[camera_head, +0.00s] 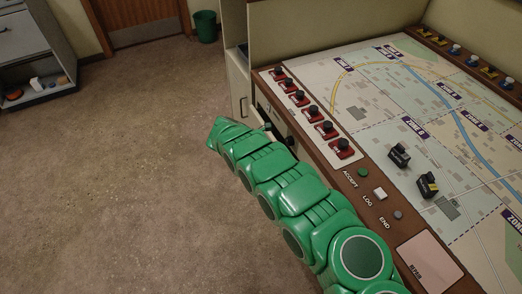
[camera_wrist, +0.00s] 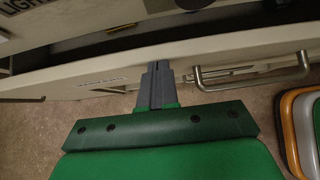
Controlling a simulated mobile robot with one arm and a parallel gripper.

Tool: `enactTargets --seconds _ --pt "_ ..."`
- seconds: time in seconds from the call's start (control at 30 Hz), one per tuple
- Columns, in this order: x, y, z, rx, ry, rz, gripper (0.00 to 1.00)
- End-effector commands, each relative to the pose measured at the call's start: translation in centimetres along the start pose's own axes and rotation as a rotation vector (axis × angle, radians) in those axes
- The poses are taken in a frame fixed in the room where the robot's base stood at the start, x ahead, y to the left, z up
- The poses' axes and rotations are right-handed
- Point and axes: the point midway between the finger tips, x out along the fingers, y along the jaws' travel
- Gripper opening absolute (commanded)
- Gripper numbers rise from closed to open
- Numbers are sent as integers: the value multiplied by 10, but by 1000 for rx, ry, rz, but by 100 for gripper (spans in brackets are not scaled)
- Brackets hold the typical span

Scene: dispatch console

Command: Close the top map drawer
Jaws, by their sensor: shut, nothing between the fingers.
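The top map drawer (camera_wrist: 110,80) shows in the wrist view as a long cream front with a small label. It stands out from the console, with a dark gap above its top edge. Its metal bar handle (camera_wrist: 250,78) is on the right part of the front. My gripper (camera_wrist: 158,72) is shut and empty. Its grey fingertips are at the drawer front, just left of the handle; I cannot tell whether they touch. In the head view my green arm reaches along the console's left side, and the gripper and most of the drawer are hidden there.
The console top (camera_head: 365,105) carries a zone map, red-based switches (camera_head: 325,130), buttons and two black blocks. Rounded orange and grey edges (camera_wrist: 303,125) lie at the right of the wrist view. A green bin (camera_head: 205,26) stands far back. Carpet left of my arm is clear.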

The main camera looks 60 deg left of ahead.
Motion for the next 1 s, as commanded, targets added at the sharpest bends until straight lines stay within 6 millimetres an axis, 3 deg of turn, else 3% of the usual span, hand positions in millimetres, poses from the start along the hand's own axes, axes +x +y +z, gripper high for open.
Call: enactTargets --seconds 0.67,0.87,1.0 --pt "4 0 4 0 1 0 0" --pt "-11 0 -12 -3 1 1 0" --pt "-32 1 -23 1 1 4 0"
